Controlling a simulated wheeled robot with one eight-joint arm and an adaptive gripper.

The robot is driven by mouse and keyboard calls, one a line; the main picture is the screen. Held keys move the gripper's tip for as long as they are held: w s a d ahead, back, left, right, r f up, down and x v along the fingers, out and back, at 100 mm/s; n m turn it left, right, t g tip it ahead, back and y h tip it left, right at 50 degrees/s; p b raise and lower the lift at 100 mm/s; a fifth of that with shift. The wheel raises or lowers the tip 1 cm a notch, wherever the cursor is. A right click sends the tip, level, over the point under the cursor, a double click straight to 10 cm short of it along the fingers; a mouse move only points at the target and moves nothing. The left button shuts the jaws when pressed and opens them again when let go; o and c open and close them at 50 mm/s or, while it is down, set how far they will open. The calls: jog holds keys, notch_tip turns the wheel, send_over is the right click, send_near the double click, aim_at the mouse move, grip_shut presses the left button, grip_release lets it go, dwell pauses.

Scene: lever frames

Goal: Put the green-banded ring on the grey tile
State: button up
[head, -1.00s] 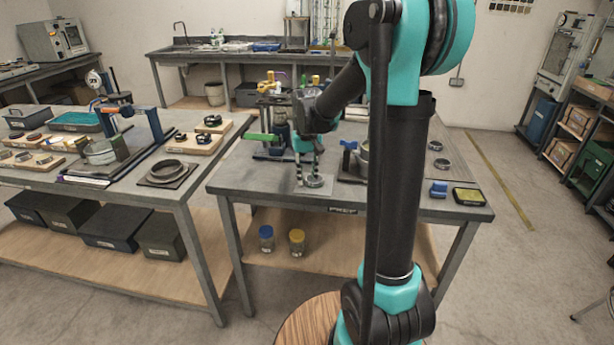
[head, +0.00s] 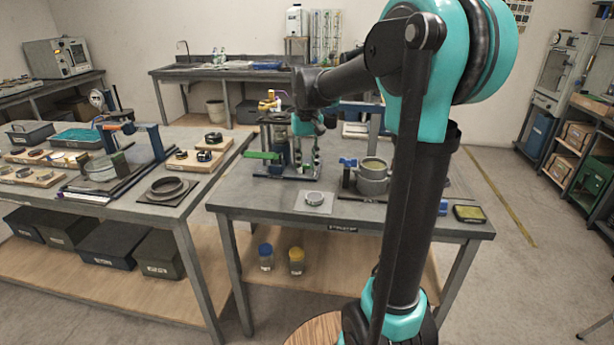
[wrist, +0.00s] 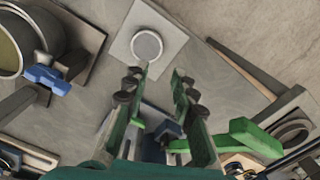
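A grey ring (head: 314,198) lies flat on the pale grey tile (head: 300,207) at the front of the near bench. In the wrist view the ring (wrist: 146,45) sits near the middle of the tile (wrist: 176,38). I cannot make out a green band on it. My gripper (head: 307,174) is above the bench, behind the tile and apart from the ring. In the wrist view its two fingers (wrist: 159,78) are spread with nothing between them.
A device with a green handle (head: 262,155) stands left of my gripper. A round pot (head: 373,178) with a blue clamp (head: 348,162) stands right of the tile. A yellow-topped pad (head: 469,213) lies at the front right. My arm hides part of the bench's right side.

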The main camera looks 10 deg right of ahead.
jog(key=s+d+f+t, duration=0.2)
jog(key=s+d+f, duration=0.1)
jog(key=s+f, duration=0.6)
jog(key=s+d+f+m+t, duration=0.1)
jog(key=s+d+f+t, duration=0.1)
jog(key=s+f, duration=0.7)
jog(key=s+d, duration=0.1)
jog(key=s, duration=0.3)
jog(key=shift+d, duration=0.3)
jog(key=shift+f, duration=0.1)
